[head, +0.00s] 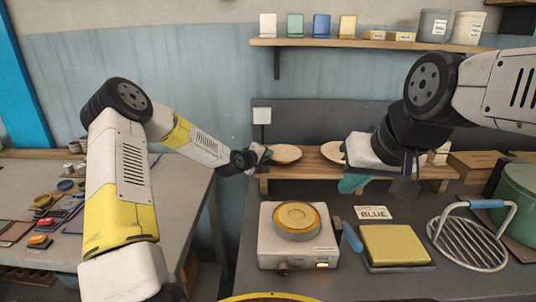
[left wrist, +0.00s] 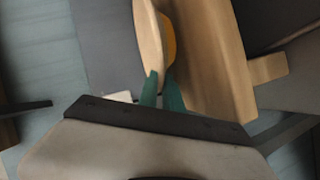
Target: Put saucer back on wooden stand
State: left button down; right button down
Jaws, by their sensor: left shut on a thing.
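My left gripper (head: 262,154) is shut on the edge of a cream saucer (head: 287,155). In the left wrist view, the green fingertips (left wrist: 162,92) pinch the saucer (left wrist: 150,35), seen nearly edge-on, with an orange-yellow patch beside it. The saucer is at the left end of the wooden stand (head: 300,172); I cannot tell whether it touches the stand, which also shows in the left wrist view (left wrist: 215,60). My right gripper (head: 352,184) hangs in front of the stand, its green fingers pointing down; its opening is unclear.
Another pale plate (head: 332,152) is on the stand, partly hidden by my right arm. In front are a hot plate with a yellow disc (head: 297,217), a yellow block (head: 395,245), a wire rack (head: 468,243) and a green pot (head: 518,190). A shelf (head: 350,44) hangs above.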

pick_arm(q)
jog(key=shift+f, duration=0.15)
jog(key=c, duration=1.8)
grip_release()
jog(key=shift+r, duration=0.2)
jog(key=s+a+r+m+g+y, duration=0.1)
jog(key=s+r, duration=0.5)
jog(key=s, duration=0.9)
jog(key=s+a+r+m+g+y, duration=0.2)
jog(key=s+a+r+m, duration=0.3)
jog(key=s, duration=1.1)
jog(key=s+a+r+m+g+y, duration=0.1)
jog(key=s+a+r+m+g, duration=0.2)
jog(key=s, duration=1.2)
jog(key=shift+s+a+r+g, duration=0.1)
jog(key=shift+a+r, duration=0.35)
jog(key=shift+r, duration=0.35)
jog(key=shift+s+a+r+g, duration=0.1)
jog(key=shift+a+r, duration=0.3)
jog(key=shift+r, duration=0.35)
jog(key=shift+a+r+g, duration=0.1)
jog(key=shift+a+r, duration=0.35)
jog(key=shift+r, duration=0.35)
